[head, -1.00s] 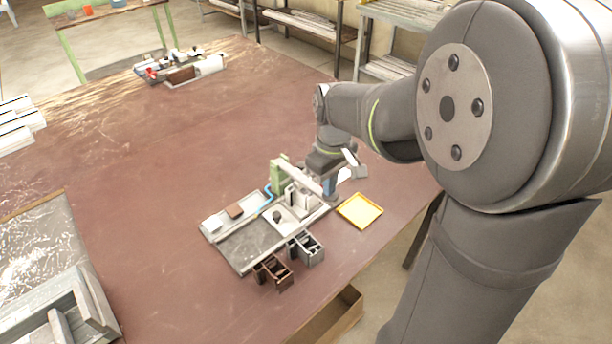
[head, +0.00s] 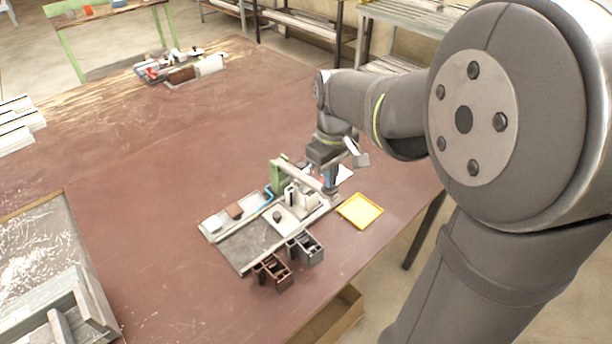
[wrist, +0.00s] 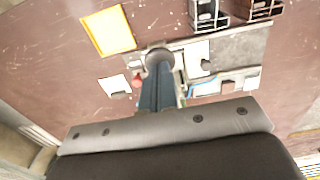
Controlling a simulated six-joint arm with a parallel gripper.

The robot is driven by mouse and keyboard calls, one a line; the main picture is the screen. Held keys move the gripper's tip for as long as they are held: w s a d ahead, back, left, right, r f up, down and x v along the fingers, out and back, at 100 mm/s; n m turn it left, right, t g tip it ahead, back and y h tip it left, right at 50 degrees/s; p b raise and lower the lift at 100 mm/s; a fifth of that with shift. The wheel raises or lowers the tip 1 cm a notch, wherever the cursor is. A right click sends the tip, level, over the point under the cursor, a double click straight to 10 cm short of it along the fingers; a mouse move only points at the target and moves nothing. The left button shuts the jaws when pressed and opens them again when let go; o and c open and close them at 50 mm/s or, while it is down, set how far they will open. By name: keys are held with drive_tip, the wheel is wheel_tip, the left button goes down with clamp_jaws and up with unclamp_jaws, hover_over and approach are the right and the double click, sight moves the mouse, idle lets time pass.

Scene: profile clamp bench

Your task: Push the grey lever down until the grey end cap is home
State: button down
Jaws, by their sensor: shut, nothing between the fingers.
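The grey lever (head: 298,173) runs from the top of a green post (head: 278,178) on the bench fixture, sloping down to the right. My gripper (head: 330,189) is shut and empty, fingers pointing down at the lever's free end; I cannot tell whether they touch it. In the wrist view my closed fingers (wrist: 157,88) reach toward a round grey part (wrist: 159,59) that they partly cover. Pale grey blocks (head: 296,198) stand under the lever on the fixture. I cannot pick out the grey end cap among them or tell how it is seated.
A yellow tray (head: 360,210) lies right of the fixture and shows in the wrist view (wrist: 109,31). A brown holder (head: 273,274) and a grey holder (head: 307,249) stand in front. A red knob (wrist: 137,81) is beside my fingers. The table's left middle is clear.

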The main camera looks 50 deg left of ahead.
drive_tip(key=shift+r, duration=2.8)
drive_tip(key=shift+f, duration=3.2)
